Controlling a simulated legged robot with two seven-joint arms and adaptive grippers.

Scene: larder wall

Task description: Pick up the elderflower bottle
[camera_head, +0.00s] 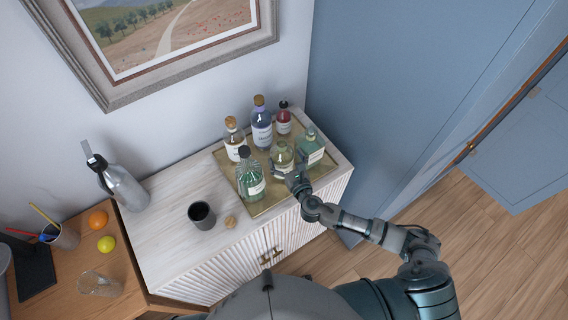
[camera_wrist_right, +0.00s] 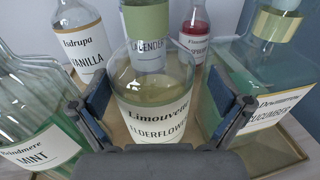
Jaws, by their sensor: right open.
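The elderflower bottle (camera_head: 281,160) stands upright on a gold tray (camera_head: 262,209). In the right wrist view its label reads Limouvette Elderflower (camera_wrist_right: 157,125), and its body is clear with a pale yellow-green tint. My right gripper (camera_head: 286,173) is at the front of this bottle. In the right wrist view the two fingers of the right gripper (camera_wrist_right: 165,105) are open, one on each side of the bottle's lower body. I cannot tell whether the fingers touch the glass. My left gripper is not in view.
A mint bottle (camera_head: 250,178) stands close on the left and a cucumber bottle (camera_head: 310,148) close on the right. Vanilla (camera_head: 234,140), lavender (camera_head: 261,125) and red (camera_head: 283,120) bottles stand behind. A dark cup (camera_head: 202,215) and a cork (camera_head: 230,221) are left of the tray.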

